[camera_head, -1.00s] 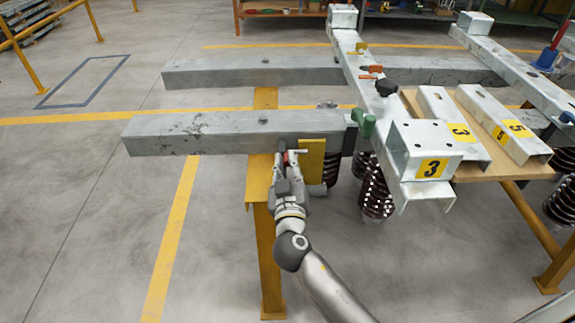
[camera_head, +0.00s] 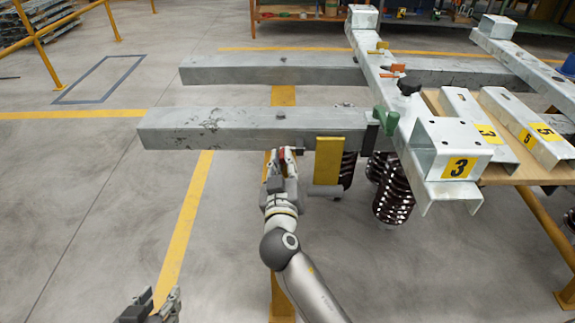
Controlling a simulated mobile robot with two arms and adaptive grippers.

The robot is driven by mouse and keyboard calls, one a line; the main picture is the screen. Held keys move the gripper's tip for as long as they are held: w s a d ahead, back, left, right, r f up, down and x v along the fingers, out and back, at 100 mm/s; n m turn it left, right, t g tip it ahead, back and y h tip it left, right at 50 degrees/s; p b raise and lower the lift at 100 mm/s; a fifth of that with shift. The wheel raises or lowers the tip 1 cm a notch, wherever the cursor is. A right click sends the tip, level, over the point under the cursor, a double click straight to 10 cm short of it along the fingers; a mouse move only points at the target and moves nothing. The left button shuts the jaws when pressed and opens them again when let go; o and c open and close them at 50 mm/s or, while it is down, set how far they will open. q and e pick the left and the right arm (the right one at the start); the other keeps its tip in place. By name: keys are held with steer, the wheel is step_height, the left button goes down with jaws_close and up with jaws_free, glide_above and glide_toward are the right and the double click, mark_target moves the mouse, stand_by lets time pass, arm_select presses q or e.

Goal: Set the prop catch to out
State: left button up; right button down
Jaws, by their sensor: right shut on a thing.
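The prop catch, of which only a small red and pale part (camera_head: 290,152) shows, is at the front side of the near grey beam. My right gripper (camera_head: 282,158) is shut on it, left of the yellow plate (camera_head: 328,161), with a gap to that plate. The fingers hide most of the catch, so I cannot tell its setting. My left gripper (camera_head: 153,302) is open and empty at the bottom left edge, over the floor and away from the beam.
The near beam (camera_head: 240,130) and far beam (camera_head: 250,70) run across, with a crossing rail (camera_head: 375,60) at right. A bracket marked 3 (camera_head: 440,135), a green handle (camera_head: 384,119) and dark ribbed springs (camera_head: 392,195) crowd the right.

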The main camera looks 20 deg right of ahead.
steer(key=shift+a, duration=0.25)
steer(key=shift+r, duration=0.1)
steer(key=c, duration=1.3)
jaws_free()
steer(key=shift+w+a, duration=0.1)
steer(key=shift+a, duration=0.05)
steer(key=shift+c, duration=0.2)
steer(key=v, duration=1.2)
